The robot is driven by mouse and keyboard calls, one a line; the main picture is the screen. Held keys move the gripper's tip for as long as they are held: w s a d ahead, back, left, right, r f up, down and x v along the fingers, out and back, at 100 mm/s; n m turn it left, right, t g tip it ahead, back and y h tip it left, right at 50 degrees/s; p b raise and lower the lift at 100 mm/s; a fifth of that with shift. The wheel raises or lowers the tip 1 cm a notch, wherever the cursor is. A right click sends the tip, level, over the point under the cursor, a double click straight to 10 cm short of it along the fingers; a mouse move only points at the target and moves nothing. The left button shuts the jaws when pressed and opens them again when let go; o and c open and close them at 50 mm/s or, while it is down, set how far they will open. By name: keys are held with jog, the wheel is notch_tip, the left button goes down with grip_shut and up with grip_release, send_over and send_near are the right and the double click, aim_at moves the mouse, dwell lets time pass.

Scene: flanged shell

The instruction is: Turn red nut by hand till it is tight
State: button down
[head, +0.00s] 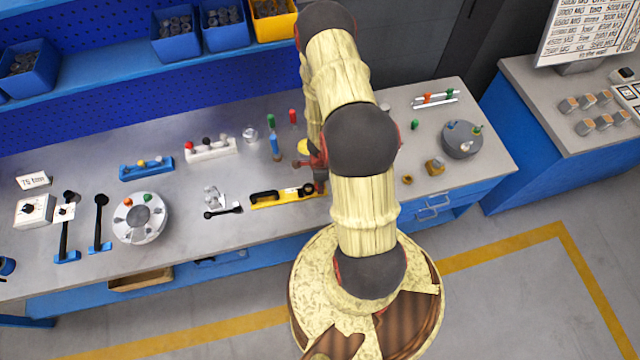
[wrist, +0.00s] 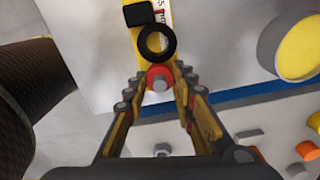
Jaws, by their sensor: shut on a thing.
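The red nut (wrist: 158,74) sits around a grey bolt end at the near end of a yellow fixture (wrist: 146,62), seen in the wrist view. My gripper (wrist: 160,84) has its two fingers closed in on either side of the nut and is shut on it. In the head view the yellow fixture (head: 268,200) lies near the bench's front edge, with a black handle and a white label. My gripper (head: 316,172) is at its right end there, and my arm hides most of that spot. The nut cannot be made out clearly in the head view.
A round grey plate with coloured knobs (head: 140,218) stands at the left, and a grey drum (head: 462,140) at the right. Coloured pegs, a blue rack (head: 146,168) and a white rack (head: 210,150) stand behind.

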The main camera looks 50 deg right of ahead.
jog(key=c, duration=1.5)
grip_release()
jog(key=shift+o, duration=0.2)
